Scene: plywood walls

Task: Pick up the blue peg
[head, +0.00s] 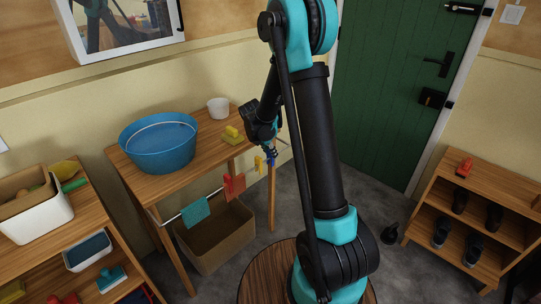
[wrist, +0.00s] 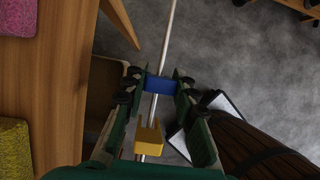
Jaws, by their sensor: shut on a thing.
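The blue peg (wrist: 160,84) is between the fingertips of my gripper (wrist: 162,82) in the wrist view, and the gripper is shut on it. The peg is at the pale rod (wrist: 168,35); I cannot tell whether it still grips the rod. In the head view my gripper (head: 270,150) is small and dark beside the table's right end, and the blue peg is mostly hidden there. A yellow peg (wrist: 149,138) sits on the rod close behind the blue one, between the gripper's fingers in the wrist view; it also shows in the head view (head: 259,163).
An orange cloth (head: 234,186) and a teal cloth (head: 195,211) hang on the rod, above a cardboard box (head: 220,250). The wooden table (head: 165,185) holds a blue basin (head: 158,150), a white pot (head: 218,107) and a yellow sponge (head: 232,136). A shoe rack (head: 450,195) stands at the right.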

